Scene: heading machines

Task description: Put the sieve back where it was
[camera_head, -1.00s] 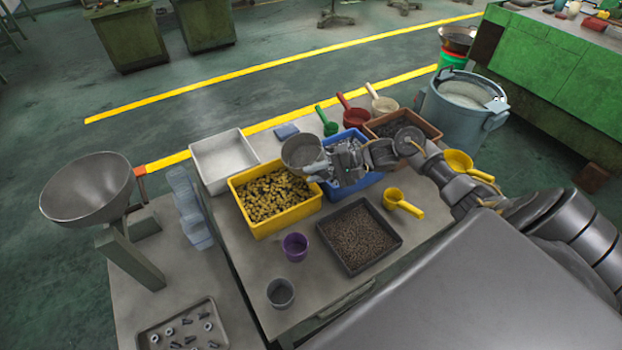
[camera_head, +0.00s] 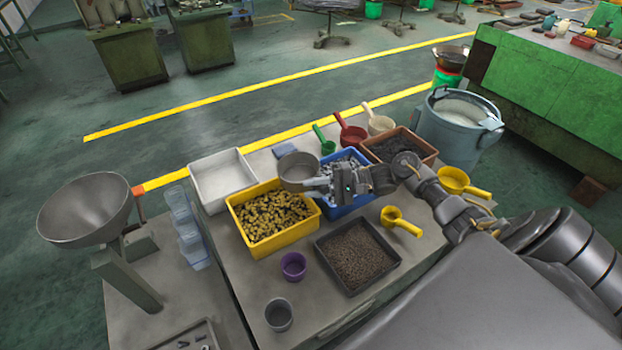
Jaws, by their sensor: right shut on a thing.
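The sieve (camera_head: 298,167), a round grey metal pan, is at the left end of my right arm. My right gripper (camera_head: 322,184) is shut on its right side and holds it above the table, over the gap between the yellow bin (camera_head: 270,246) and the blue bin (camera_head: 333,209). The fingertips are small and partly hidden against the blue bin. My left gripper is not in view.
A white empty tray (camera_head: 224,178), a dark tray of pellets (camera_head: 357,256), yellow (camera_head: 399,222), green (camera_head: 326,142) and red scoops (camera_head: 350,132) crowd the table (camera_head: 230,278). Purple (camera_head: 293,265) and grey cups (camera_head: 279,314) stand in front. A metal funnel bowl (camera_head: 87,210) is left.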

